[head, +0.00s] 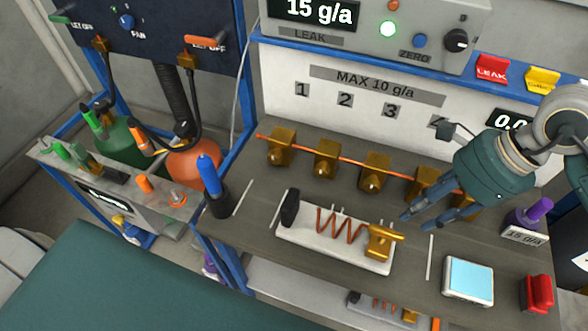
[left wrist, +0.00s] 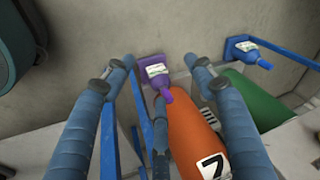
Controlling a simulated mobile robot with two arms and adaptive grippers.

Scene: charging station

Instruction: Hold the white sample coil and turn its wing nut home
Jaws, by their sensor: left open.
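The white sample coil (head: 287,234) lies on the grey bench in the head view, a white base with a copper spiral on it. A brass fitting, apparently with the wing nut (head: 382,242), sits at its right end, and a black knob (head: 290,208) at its left end. My right gripper (head: 415,221) is just right of and above the brass end, pointing down and left. Its fingers look apart, with nothing between them. My left gripper (left wrist: 160,64) is open and empty in the left wrist view, away from the coil, and is outside the head view.
A row of brass valves (head: 325,158) on a copper pipe stands behind the coil. A pale blue scale (head: 469,279), red block (head: 537,294) and purple-topped bottle (head: 530,214) are at right. An orange cylinder (left wrist: 192,135) is below my left gripper.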

